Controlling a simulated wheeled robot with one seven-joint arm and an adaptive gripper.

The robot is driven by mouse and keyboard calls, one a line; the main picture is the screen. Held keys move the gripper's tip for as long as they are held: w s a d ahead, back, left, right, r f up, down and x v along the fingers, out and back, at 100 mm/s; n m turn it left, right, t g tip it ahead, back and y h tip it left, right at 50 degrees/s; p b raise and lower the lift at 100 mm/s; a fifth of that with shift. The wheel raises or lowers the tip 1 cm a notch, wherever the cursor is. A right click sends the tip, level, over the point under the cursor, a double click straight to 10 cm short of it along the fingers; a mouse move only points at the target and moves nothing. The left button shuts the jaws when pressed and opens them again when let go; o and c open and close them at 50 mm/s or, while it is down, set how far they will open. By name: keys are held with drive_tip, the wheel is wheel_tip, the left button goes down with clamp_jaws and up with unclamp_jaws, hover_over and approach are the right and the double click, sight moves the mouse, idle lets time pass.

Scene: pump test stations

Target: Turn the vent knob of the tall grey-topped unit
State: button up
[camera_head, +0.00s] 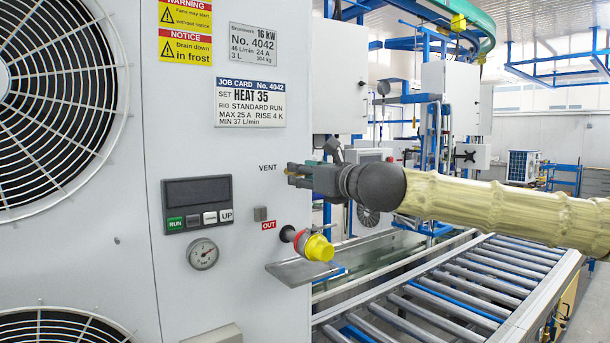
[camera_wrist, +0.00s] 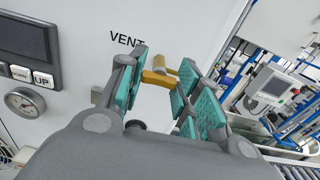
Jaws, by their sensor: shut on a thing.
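The tall unit (camera_head: 230,130) fills the left of the head view; its top is out of frame. The word VENT is printed on its side panel. The vent knob (camera_wrist: 158,79), a small brass-coloured lever, lies between the teal finger pads in the wrist view. My gripper (camera_head: 291,175) reaches the panel from the right, just beside the VENT label, and mostly hides the knob in the head view. In the wrist view my gripper (camera_wrist: 165,78) is shut on the knob.
Below the gripper, a yellow-capped OUT fitting (camera_head: 318,247) and a grey shelf plate (camera_head: 304,272) stick out from the panel. A control display (camera_head: 197,191) and a gauge (camera_head: 202,254) sit to the left. A roller conveyor (camera_head: 460,285) runs at the lower right.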

drive_tip(key=n+b, duration=0.3)
drive_tip(key=n, duration=0.6)
drive_tip(key=shift+n, duration=0.3)
idle(0.3)
drive_tip(key=o, duration=1)
drive_tip(key=shift+s, duration=0.1)
drive_tip(key=v, duration=1.2)
drive_tip(key=shift+f, duration=0.15)
